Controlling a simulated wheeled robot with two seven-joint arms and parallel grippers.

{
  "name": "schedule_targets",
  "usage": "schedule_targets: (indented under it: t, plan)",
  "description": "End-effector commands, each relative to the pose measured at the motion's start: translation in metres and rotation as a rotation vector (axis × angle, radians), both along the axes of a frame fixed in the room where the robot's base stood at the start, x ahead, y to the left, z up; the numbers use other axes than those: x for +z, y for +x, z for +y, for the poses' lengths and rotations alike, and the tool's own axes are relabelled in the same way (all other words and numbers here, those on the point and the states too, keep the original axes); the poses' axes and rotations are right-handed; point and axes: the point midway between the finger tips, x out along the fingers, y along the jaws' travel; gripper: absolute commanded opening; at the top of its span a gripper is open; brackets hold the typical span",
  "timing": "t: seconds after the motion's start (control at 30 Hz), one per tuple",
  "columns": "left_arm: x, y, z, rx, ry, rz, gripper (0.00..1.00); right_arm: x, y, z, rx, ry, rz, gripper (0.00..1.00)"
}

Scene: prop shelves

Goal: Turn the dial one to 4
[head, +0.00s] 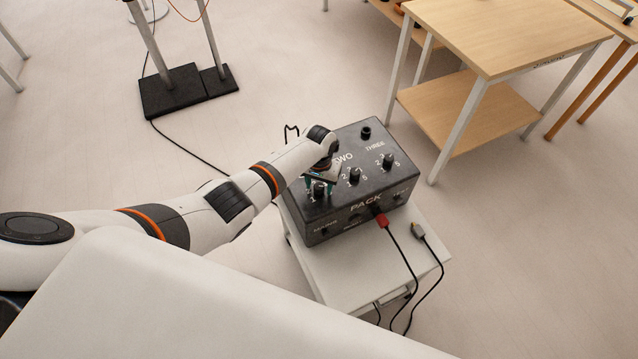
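A dark grey box marked PACK (368,204) sits on a small white stand (345,268). Its top has dials in a row with numbers around them. The leftmost dial (319,189), by a numeral 1, is partly covered by my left gripper (319,184). The gripper points down at this dial, with its teal-tinted fingers around or right beside it; I cannot tell if they touch it. The label above this dial and its pointer setting are hidden. The dial under TWO (354,175) and the dial under THREE (387,161) are in plain view. My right gripper is not seen.
A red plug (381,219) is at the box's front, and a grey plug (418,230) lies on the stand; both have black cables. A wooden table (500,35) stands at upper right. A black stand base (188,90) is at upper left.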

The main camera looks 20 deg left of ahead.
Motion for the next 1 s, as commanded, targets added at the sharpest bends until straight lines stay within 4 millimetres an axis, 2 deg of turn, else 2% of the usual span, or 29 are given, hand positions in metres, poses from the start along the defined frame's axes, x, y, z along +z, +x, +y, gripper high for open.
schedule_targets:
  t: [0.2, 0.33, 0.57, 0.8, 1.0]
  plan:
    - [0.001, 0.0, 0.0, 0.0, 0.0, 0.0, 0.5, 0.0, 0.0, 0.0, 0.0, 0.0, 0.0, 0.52]
    - [0.011, 0.0, 0.0, 0.0, 0.0, -0.001, 0.5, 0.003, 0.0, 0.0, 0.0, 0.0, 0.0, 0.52]
    - [0.053, 0.0, 0.001, 0.0, 0.0, -0.004, 0.5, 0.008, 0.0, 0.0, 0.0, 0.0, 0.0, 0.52]
    - [0.098, 0.0, 0.001, 0.0, 0.0, -0.003, 0.5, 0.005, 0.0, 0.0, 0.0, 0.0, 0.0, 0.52]
    - [0.117, 0.0, 0.0, 0.001, 0.0, -0.001, 0.5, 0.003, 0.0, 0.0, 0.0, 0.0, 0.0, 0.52]
